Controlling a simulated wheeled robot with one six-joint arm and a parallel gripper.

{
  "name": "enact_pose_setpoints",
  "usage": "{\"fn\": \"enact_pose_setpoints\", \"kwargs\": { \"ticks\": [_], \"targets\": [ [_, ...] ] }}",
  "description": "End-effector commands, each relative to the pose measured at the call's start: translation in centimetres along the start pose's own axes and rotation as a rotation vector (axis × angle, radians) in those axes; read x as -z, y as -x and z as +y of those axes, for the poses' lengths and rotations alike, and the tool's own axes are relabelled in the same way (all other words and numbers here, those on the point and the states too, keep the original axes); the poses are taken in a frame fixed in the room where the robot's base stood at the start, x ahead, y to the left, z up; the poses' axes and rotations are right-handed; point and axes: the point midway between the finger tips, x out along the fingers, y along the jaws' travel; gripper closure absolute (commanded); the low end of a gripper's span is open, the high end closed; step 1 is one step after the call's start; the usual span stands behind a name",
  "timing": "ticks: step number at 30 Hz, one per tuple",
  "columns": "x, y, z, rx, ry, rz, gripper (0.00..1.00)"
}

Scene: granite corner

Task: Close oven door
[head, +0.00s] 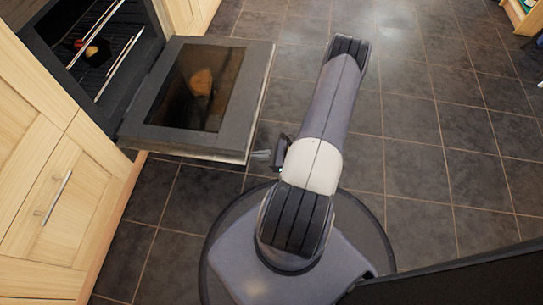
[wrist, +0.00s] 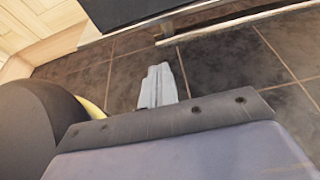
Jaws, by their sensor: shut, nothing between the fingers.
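The oven (head: 100,50) stands at the left of the head view with its door (head: 150,132) folded down and open, reaching out over the floor. The door has a dark frame and a glass pane. My gripper (head: 262,155) is low beside the door's near outer corner, with its fingers pointing toward it. In the wrist view my gripper (wrist: 158,86) is shut and empty. The door's dark edge and a pale handle bar (wrist: 240,21) show above the fingertips there, with a gap of floor between. I cannot tell the gripper's height against the door.
Inside the oven a dark dish (head: 101,53) with red and yellow food sits on a rack. Wooden cabinets (head: 75,185) flank the oven on the left. The dark tiled floor (head: 440,130) to the right is clear.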

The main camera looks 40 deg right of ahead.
Motion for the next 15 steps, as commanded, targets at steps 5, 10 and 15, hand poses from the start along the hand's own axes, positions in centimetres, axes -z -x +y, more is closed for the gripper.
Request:
{"fn": "enact_pose_setpoints", "kwargs": {
  "ticks": [5, 10, 15],
  "targets": [
    [-1.4, -0.5, -0.1, 0.002, 0.001, 0.000, 1.00],
    [-2.9, 0.0, 0.0, 0.001, 0.001, 0.000, 1.00],
    [-3.7, 0.3, 0.0, 0.000, -0.001, 0.000, 1.00]
  ]
}}
